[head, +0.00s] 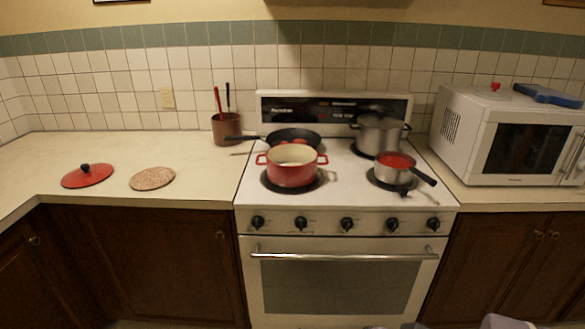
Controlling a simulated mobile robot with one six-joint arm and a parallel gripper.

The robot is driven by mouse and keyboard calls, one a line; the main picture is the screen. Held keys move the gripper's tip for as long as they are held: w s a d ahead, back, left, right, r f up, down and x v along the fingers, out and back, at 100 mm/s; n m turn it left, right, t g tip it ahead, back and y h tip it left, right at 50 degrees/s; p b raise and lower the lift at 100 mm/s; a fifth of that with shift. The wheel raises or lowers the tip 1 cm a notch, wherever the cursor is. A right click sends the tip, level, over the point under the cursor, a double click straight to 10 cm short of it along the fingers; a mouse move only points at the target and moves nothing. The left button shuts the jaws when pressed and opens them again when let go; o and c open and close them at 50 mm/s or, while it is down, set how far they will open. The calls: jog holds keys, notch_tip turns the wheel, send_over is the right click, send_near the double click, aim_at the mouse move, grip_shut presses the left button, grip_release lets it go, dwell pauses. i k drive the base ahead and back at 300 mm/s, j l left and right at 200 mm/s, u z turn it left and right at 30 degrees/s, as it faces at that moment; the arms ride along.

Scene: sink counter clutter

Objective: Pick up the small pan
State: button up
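A small metal pan (393,174) with red contents sits on the front right burner of the stove. Its dark handle (423,176) points right and towards the front of the stove. A black frying pan (309,136) is on the back left burner, its handle (244,138) pointing left; the red pot in front partly hides it. My gripper is not in view. Pale shapes at the bottom edge, right of centre, are cut off, and I cannot tell what part they are.
A red pot (291,172) stands on the front left burner and a steel pot (378,136) on the back right. A microwave (512,140) stands on the right counter (474,196). A red lid (87,177), a round trivet (152,179) and a utensil crock (226,130) are on the left counter.

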aim_at(406, 173)
jog(key=i+j+z, duration=0.75)
jog(key=j, duration=0.25)
jog(key=i+j+z, duration=0.25)
jog(key=j, duration=0.2)
jog(key=i+j+z, duration=0.25)
jog(key=j, duration=0.25)
